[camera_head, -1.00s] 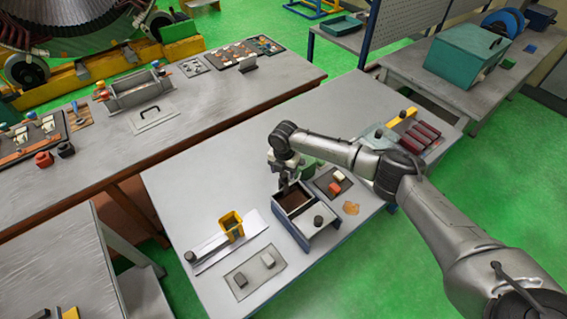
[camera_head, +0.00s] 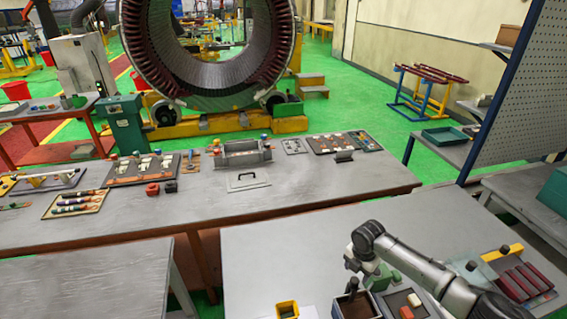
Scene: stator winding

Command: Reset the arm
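My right arm comes in from the lower right over the grey workbench (camera_head: 265,255). Its gripper (camera_head: 352,286) points down over or at the dark-filled open box (camera_head: 356,306) near the bottom edge. The fingers are small and dark here, so I cannot tell whether they are open or shut, or whether they touch the box's contents. My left arm and gripper are not in view.
A yellow holder (camera_head: 287,309) stands left of the box. Dark red bars (camera_head: 527,281) lie on the right. A long back table (camera_head: 215,205) carries trays and a metal fixture (camera_head: 242,153). A large stator ring (camera_head: 215,50) stands behind. The near bench's left part is clear.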

